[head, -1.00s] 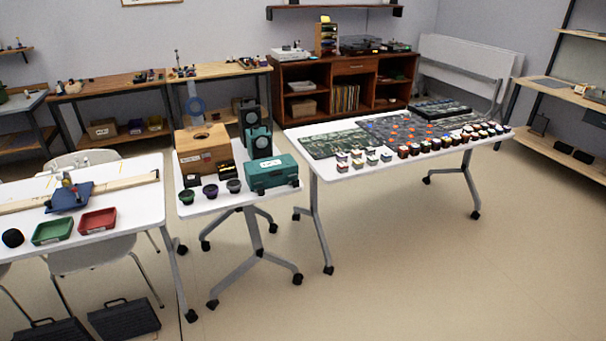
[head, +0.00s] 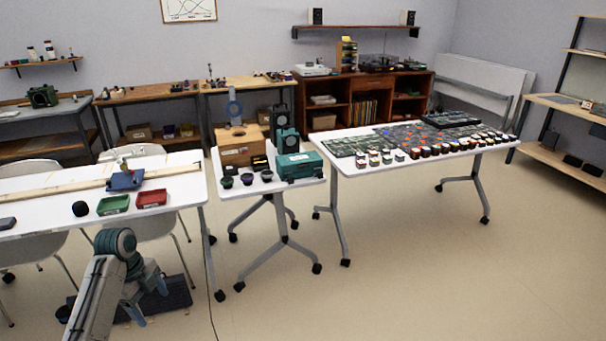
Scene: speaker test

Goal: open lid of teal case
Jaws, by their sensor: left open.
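The teal case (head: 299,166) sits at the front right of the small white middle table (head: 262,196) in the head view. Its lid looks shut, and a small pale label shows on top. My left gripper (head: 152,303) is at the lower left, low in front of the left table. It is open and empty, well apart from the case. My right gripper is out of the picture.
A wooden box (head: 238,150), dark speakers (head: 286,142) and several small dark cups (head: 247,179) share the case's table. A green tray (head: 113,205) and a red tray (head: 152,198) are on the left table. The floor at front right is clear.

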